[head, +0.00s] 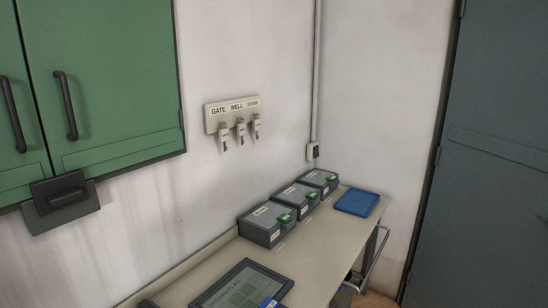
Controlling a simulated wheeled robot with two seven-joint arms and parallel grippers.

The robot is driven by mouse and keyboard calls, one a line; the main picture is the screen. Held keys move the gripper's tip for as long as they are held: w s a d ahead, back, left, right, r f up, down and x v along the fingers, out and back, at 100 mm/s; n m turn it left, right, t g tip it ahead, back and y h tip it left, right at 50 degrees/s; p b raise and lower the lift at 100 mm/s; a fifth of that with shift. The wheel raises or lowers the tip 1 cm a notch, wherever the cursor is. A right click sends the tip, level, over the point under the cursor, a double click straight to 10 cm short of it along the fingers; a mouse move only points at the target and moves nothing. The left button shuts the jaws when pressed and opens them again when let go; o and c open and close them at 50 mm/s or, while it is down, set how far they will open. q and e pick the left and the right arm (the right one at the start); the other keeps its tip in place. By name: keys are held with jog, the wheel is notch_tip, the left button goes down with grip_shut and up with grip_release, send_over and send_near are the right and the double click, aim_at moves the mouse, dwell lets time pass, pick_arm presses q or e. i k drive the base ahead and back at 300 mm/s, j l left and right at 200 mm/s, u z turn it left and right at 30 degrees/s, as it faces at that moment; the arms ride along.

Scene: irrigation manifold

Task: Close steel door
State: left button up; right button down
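The steel door (490,190) is a large blue-grey panel at the right edge of the head view. Its left edge with hinges (437,156) runs along a dark frame beside the white wall. Neither of my grippers can be made out in this view.
A beige bench (312,258) along the wall holds several grey boxes (266,225), a blue tray (356,202) and a dark panel (240,287). A metal rail (376,258) juts from its right side. Keys hang from a rack (232,112). A green cabinet (105,60) is upper left.

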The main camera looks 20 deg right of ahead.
aim_at(483, 241)
jog(key=z, duration=2.2)
